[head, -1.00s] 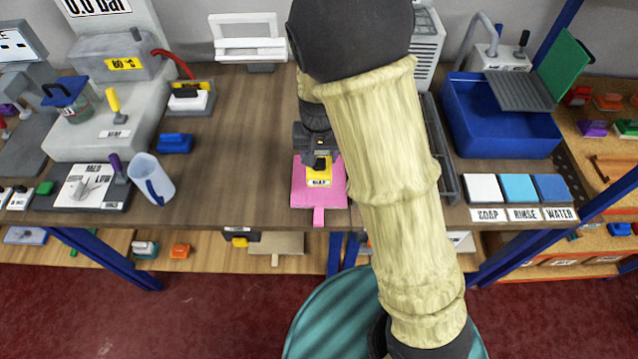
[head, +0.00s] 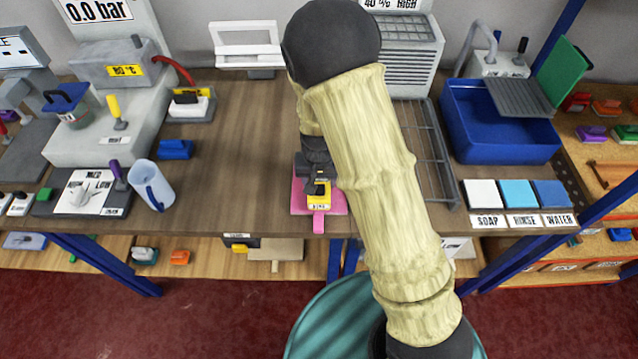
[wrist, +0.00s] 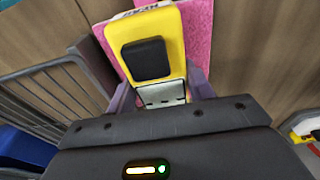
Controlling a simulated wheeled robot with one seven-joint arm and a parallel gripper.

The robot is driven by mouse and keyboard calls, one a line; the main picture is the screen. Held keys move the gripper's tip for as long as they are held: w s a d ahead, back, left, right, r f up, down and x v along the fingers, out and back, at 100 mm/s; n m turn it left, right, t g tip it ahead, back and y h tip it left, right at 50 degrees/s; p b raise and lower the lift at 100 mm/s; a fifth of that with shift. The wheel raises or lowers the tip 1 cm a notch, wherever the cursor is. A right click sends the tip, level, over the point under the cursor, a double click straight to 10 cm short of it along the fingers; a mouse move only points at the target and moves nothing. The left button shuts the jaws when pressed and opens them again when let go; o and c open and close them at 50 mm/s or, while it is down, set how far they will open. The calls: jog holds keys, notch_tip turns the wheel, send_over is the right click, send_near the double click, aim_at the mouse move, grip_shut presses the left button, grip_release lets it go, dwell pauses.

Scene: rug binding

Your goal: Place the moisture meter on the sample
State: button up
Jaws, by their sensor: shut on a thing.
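My gripper (head: 317,183) is shut on the moisture meter (head: 319,203), a small yellow block with a dark face and a white label. In the wrist view the meter (wrist: 172,22) points away from my gripper (wrist: 160,95), with a finger on each side. The sample (head: 337,207) is a flat pink piece with a tab at the bench's front edge. The meter is over its front middle part, and pink (wrist: 200,40) shows on both sides of it in the wrist view. I cannot tell whether the meter touches the sample. My arm hides part of the sample's back.
A grey wire rack (head: 432,150) stands right of my arm. A pale blue jug (head: 152,185) and a blue block (head: 175,149) are at left. A blue basin (head: 497,130) is at right. The wooden bench top (head: 240,150) left of the sample is clear.

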aim_at(319, 183)
jog(key=shift+f, duration=1.05)
jog(key=shift+f, duration=0.15)
jog(key=o, duration=1.1)
jog(key=r, duration=0.4)
jog(key=s+r, duration=0.1)
jog(key=r, duration=0.7)
jog(key=shift+s+r, duration=0.15)
jog(key=shift+s, duration=0.05)
